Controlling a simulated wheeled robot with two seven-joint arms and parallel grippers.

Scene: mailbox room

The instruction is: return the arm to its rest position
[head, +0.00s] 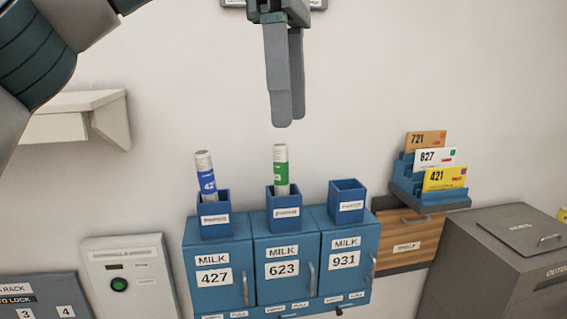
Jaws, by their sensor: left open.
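My left arm (38,55) comes in from the upper left. My left gripper (285,122) hangs at the top middle with its fingers pointing down, and nothing shows between them. It is above the green-labelled tube (281,170), apart from it. That tube stands in the middle blue holder (284,212) on the milk boxes. My right gripper is not in view.
A blue-labelled tube (206,177) leans in the left holder (215,221); the right holder (347,206) looks empty. Blue milk boxes (213,297) stand below. A card rack (428,199) and grey bin (475,245) are at right. A white shelf (75,118) juts out at left.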

